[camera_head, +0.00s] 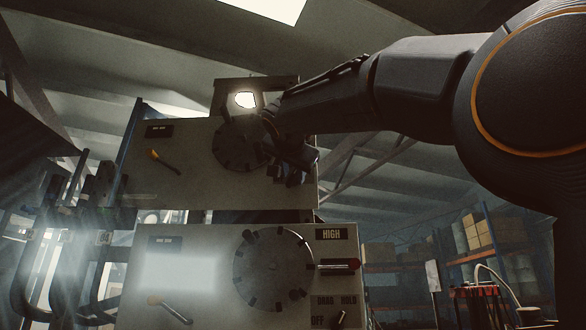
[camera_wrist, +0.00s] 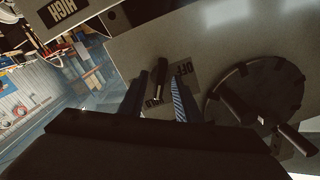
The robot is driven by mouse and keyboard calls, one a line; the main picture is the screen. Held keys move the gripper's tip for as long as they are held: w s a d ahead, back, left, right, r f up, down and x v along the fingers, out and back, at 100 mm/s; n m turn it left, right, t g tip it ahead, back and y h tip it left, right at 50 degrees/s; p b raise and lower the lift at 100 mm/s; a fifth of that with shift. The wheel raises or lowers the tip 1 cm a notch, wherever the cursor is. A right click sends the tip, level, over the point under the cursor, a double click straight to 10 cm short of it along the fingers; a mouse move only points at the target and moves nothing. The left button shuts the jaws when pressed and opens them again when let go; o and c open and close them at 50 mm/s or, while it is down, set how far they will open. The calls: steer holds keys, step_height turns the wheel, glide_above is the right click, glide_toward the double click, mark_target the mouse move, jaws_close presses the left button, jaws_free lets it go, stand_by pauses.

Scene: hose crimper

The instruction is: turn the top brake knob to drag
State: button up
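The top brake knob (camera_wrist: 161,70) is a small dark bar handle on the grey upper panel (camera_head: 190,190). In the wrist view it lies between the two fingers of my gripper (camera_wrist: 159,82), with a gap on each side. The fingers are apart, and no contact shows. An OFF label (camera_wrist: 184,68) is just right of the knob, and a HOLD label (camera_wrist: 153,104) is partly visible below it. I cannot read a DRAG label there. In the head view my gripper (camera_head: 291,172) is at the upper panel's right edge and hides the knob.
A dark round dial (camera_head: 236,145) with handles is close beside my gripper; it also shows in the wrist view (camera_wrist: 258,90). Shelves stand behind right.

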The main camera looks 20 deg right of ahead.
steer(key=shift+w, duration=0.2)
steer(key=c, duration=0.7)
steer(key=shift+n, duration=0.4)
steer(key=n+b, duration=0.1)
steer(key=n, duration=0.3)
steer(key=shift+n+b, duration=0.35)
steer(key=shift+n, duration=0.05)
steer(key=n, duration=0.6)
